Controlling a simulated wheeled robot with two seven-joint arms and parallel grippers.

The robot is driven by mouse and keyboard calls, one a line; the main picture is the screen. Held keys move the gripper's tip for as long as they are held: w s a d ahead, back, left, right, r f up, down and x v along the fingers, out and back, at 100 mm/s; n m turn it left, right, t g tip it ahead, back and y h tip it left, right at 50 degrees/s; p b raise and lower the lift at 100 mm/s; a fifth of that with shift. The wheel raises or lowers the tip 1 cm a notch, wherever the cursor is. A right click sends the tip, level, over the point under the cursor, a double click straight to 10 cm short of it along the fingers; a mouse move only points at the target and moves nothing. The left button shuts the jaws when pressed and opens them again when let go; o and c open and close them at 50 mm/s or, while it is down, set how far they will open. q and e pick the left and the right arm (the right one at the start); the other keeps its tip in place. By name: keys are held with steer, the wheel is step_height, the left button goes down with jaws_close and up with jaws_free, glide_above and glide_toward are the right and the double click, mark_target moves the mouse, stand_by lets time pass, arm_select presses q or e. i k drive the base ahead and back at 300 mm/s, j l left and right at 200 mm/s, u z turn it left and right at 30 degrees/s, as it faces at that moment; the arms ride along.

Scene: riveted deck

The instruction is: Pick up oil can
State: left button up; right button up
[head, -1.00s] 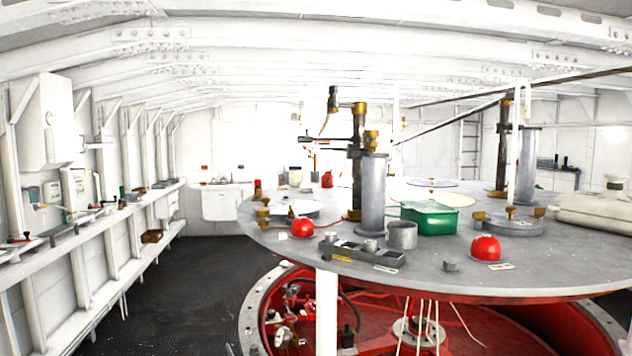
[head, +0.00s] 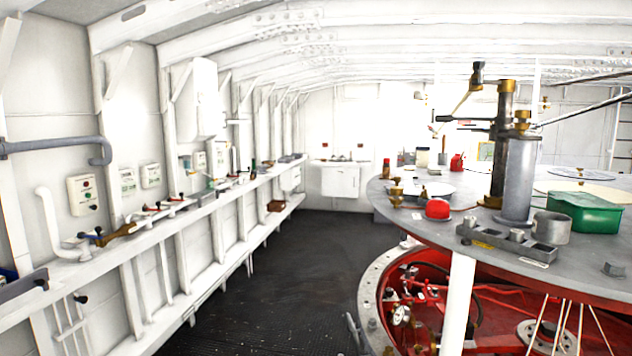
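A small red can (head: 457,161) stands near the far edge of the round grey table, left of the tall post. It may be the oil can, but it is too small and far off to tell for sure. Neither of my grippers shows in the head view.
The round grey table (head: 585,254) fills the right side, with a green box (head: 584,213), a red dome (head: 437,209) and a grey tray (head: 507,243). A white shelf (head: 217,208) with tools runs along the left wall. The dark floor (head: 265,285) between is clear.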

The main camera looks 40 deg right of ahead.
mark_target(457, 162)
steer(key=i+j+u, duration=0.25)
steer(key=i, duration=0.3)
steer(key=i+j+u, duration=0.25)
steer(key=i, duration=0.3)
steer(key=i+l+z, duration=0.25)
steer(key=i+z, duration=0.15)
steer(key=i+l+z, duration=0.1)
steer(key=i+z, duration=0.3)
steer(key=i+j+z, duration=0.1)
steer(key=i+z, duration=0.3)
steer(key=i, duration=0.2)
steer(key=i+j+z, duration=0.2)
steer(key=i+z, duration=0.45)
steer(key=i, duration=0.6)
steer(key=i+z, duration=0.3)
steer(key=i, duration=2.2)
steer(key=i+z, duration=0.2)
steer(key=i, duration=0.6)
steer(key=i+j+z, duration=0.2)
steer(key=i, duration=0.6)
steer(key=i+z, duration=0.35)
steer(key=i, duration=1.4)
steer(key=i+z, duration=0.2)
steer(key=z, duration=0.2)
steer(key=i+j+z, duration=0.15)
steer(key=z, duration=0.25)
steer(key=i+j+z, duration=0.2)
steer(key=z, duration=0.25)
